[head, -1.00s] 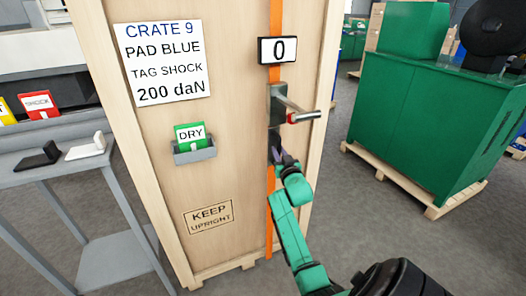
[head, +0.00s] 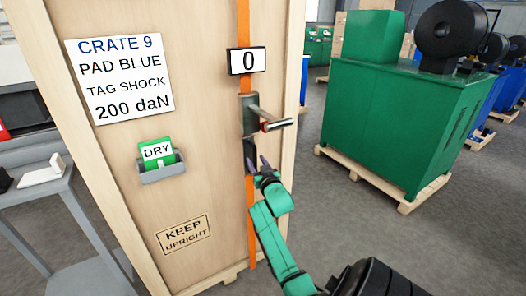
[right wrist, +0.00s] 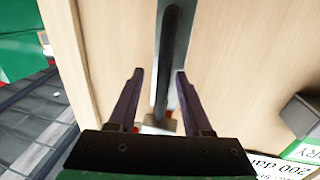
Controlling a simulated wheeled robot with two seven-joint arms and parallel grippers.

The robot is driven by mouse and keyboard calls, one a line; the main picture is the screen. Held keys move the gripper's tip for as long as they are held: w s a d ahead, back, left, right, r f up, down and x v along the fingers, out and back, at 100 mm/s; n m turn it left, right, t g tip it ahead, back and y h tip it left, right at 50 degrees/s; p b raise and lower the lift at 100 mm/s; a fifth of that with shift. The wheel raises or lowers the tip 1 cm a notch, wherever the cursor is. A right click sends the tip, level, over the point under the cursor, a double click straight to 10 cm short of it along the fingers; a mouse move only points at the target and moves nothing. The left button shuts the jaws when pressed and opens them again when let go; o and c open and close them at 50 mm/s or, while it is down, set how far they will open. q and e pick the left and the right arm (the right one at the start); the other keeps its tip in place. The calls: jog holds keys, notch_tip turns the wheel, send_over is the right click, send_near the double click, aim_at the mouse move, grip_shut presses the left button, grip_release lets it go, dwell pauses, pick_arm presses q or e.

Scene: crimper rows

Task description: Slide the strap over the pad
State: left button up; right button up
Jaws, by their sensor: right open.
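The orange strap (head: 243,20) runs vertically down the front of the wooden crate (head: 205,100), and its lower part (head: 252,250) shows near the floor. A grey tensioner (head: 250,115) with a side handle sits on it. A white pad (head: 42,172) lies on the side table at left; a black one (head: 4,180) is cut by the frame edge. I see no blue pad. My right gripper (head: 257,163) is open just below the tensioner. In the right wrist view, the open fingers (right wrist: 158,75) stand either side of a dark grey bar (right wrist: 172,60); contact is unclear. My left gripper is not seen.
The crate bears a white label (head: 120,75), a display reading 0 (head: 246,61) and a holder (head: 163,172) with a green DRY tag. The grey side table (head: 50,205) is at left. A green machine (head: 400,125) on a pallet stands at right, with open floor before it.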

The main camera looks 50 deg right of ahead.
jog(key=v, duration=1.3)
jog(key=shift+s, duration=0.25)
jog(key=a+f+n+g+y+p, duration=0.15)
jog(key=a+f, duration=0.25)
jog(key=f, duration=0.6)
jog(key=a+f+n+g+y, duration=0.1)
jog(key=a+f+g+y, duration=0.3)
jog(key=f, duration=0.6)
jog(key=a+f+n+y, duration=0.1)
jog(key=a+f, duration=0.4)
jog(key=f, duration=0.5)
jog(key=s+a+f+n+g+y+p, duration=0.1)
jog(key=s+a+f+g, duration=0.15)
jog(key=s+f, duration=0.3)
jog(key=s+a+f+n+g+y, duration=0.1)
jog(key=s+a+f, duration=0.3)
jog(key=s+f, duration=0.15)
jog(key=s+a+f+n+g, duration=0.1)
jog(key=s+f, duration=0.3)
jog(key=s, duration=0.5)
jog(key=s+a+f+n+g, duration=0.1)
jog(key=s+f+g, duration=0.3)
jog(key=s, duration=0.6)
jog(key=shift+a+f+n+g+p, duration=0.15)
jog(key=shift+f+n+g+p, duration=0.15)
jog(key=shift+n+p, duration=0.15)
